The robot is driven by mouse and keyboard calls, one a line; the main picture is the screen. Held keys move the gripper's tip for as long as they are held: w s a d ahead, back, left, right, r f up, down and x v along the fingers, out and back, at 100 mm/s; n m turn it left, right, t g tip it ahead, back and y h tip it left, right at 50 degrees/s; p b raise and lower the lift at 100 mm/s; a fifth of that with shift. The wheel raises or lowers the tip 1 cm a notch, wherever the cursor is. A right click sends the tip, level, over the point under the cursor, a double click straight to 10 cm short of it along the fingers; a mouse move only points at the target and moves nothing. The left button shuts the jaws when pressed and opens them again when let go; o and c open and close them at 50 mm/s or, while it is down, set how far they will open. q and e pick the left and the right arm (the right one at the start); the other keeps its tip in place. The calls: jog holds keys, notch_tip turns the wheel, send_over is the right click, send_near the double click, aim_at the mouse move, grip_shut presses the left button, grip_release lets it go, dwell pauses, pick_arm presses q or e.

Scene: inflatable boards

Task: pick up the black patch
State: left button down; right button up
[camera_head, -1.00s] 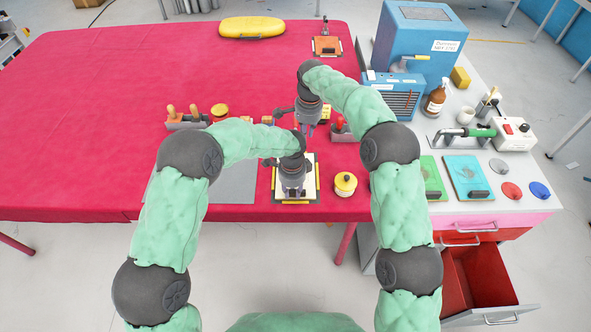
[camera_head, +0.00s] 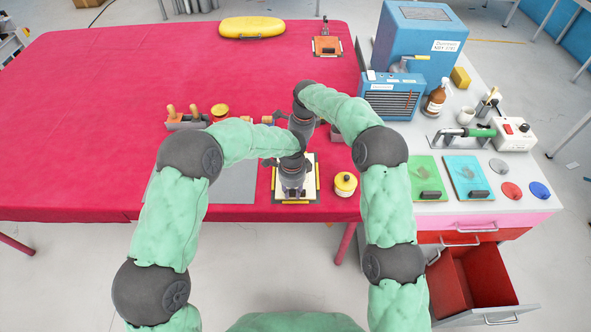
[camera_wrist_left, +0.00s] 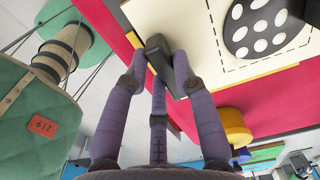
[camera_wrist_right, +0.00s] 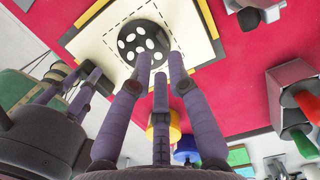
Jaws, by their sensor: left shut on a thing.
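The black patch is a round black disc with white dots on a cream sheet with a dashed outline. It shows at the top of the left wrist view (camera_wrist_left: 266,28) and the right wrist view (camera_wrist_right: 143,44); my arms hide it in the head view. My left gripper (camera_wrist_left: 160,65) is shut on a small dark grey block (camera_wrist_left: 157,50) at the sheet's edge; the left gripper also shows in the head view (camera_head: 292,190). My right gripper (camera_wrist_right: 160,62) is open, its fingertips over the near edge of the patch; I cannot tell whether they touch it.
A yellow-lidded jar (camera_head: 345,184) stands just right of the sheet (camera_head: 310,167). A grey mat (camera_head: 230,182) lies to its left. A holder with orange-handled tools (camera_head: 185,118) stands farther left. The red table (camera_head: 90,120) is largely clear on the left. An open red drawer (camera_head: 470,280) juts out at right.

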jog(key=shift+s+a+f, duration=0.1)
jog(key=shift+f, duration=1.55)
jog(key=shift+a+f, duration=0.1)
jog(key=shift+f, duration=1.5)
jog(key=shift+c, duration=0.2)
grip_shut()
